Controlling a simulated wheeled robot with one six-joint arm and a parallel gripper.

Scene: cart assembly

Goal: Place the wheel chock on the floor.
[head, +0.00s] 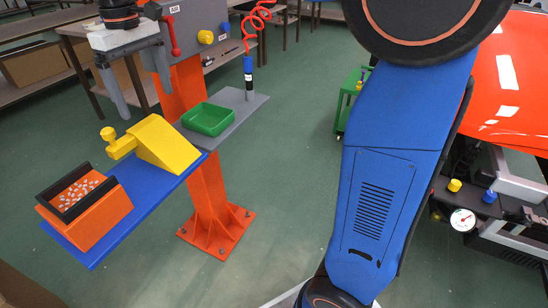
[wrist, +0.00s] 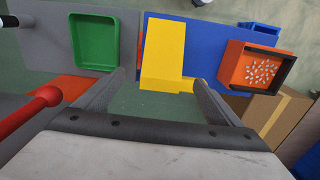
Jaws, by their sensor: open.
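The yellow wheel chock (head: 167,145) is a wedge with a knobbed handle at its left end. It rests on the blue shelf (head: 150,194) of the orange stand. In the wrist view the chock (wrist: 163,48) lies ahead, between the lines of my two fingers. My gripper (head: 146,104) is open and empty, above and behind the chock in the head view. The fingers point down and appear apart from it. The green floor (head: 275,185) shows around the stand.
An orange box of small white pieces (head: 92,212) shares the blue shelf. A green tray (head: 207,119) sits on the grey shelf beside a blue bottle-like tool (head: 248,78). A red lever (wrist: 30,115) is close to my gripper. An orange vehicle (head: 515,80) stands at right.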

